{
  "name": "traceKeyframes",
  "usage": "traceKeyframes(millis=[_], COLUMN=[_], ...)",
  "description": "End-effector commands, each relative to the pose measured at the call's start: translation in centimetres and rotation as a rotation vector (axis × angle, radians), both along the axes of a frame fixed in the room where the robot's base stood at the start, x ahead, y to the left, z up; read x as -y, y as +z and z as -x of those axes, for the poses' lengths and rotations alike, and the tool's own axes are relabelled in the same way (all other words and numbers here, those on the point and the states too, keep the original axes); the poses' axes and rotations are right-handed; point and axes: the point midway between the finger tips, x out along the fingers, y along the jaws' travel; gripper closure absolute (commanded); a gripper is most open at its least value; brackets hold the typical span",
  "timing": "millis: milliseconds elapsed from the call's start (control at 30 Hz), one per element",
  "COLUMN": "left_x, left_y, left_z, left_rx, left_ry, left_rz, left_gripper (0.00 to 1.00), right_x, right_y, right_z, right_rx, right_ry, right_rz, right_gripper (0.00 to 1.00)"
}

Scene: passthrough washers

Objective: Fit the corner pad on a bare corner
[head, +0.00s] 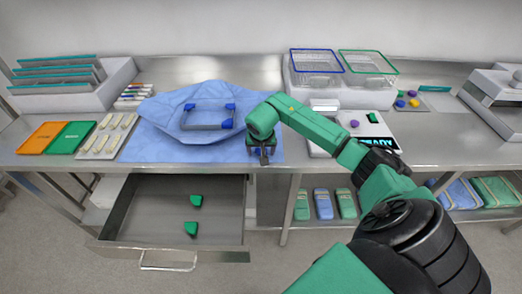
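A thin rectangular frame (207,126) lies on a blue wrap (160,142) on the counter. Blue corner pads show at its back left (189,107), back right (230,106) and front right (227,124). Its front left corner shows no clear pad, though it is small in view. Two green corner pads lie in the open drawer, one farther back (196,201) and one nearer the front (190,228). My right gripper (264,158) points down at the counter's front edge, right of the frame. Its fingers are too small to read. My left gripper is out of view.
The open drawer (120,208) juts out below the counter. A white device (325,104) with a lit display stands right of my gripper, near blue-rimmed (316,70) and green-rimmed (368,73) baskets. Orange (42,137) and green (72,137) flat items lie at left.

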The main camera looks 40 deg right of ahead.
Motion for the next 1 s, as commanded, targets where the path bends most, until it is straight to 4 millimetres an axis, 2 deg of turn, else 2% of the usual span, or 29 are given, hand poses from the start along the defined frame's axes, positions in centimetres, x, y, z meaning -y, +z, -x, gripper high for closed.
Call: traceKeyframes(millis=[200, 267, 367, 600, 700, 800, 1000], left_x=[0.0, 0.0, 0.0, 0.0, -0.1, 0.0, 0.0], left_y=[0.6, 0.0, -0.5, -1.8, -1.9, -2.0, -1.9], left_z=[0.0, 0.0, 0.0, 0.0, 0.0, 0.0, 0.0], left_rx=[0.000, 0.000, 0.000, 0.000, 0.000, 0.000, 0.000], left_ry=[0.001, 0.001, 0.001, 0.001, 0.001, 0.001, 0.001], left_rz=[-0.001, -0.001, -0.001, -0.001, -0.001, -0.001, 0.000], left_gripper=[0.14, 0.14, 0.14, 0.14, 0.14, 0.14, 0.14], right_x=[0.0, -0.1, -0.5, -2.1, -2.5, -2.7, -2.7], right_y=[0.6, 0.9, 2.9, 8.9, 10.5, 11.3, 11.4], right_z=[0.0, 0.1, 0.8, 2.8, 3.3, 3.6, 3.7], right_rx=[0.000, 0.002, 0.005, 0.006, 0.003, 0.000, -0.001], right_ry=[0.000, 0.000, 0.001, 0.001, -0.001, 0.000, 0.000], right_rz=[0.000, 0.000, 0.005, 0.004, 0.001, 0.001, 0.000], right_gripper=[0.19, 0.19, 0.19, 0.19, 0.19, 0.19, 0.19])
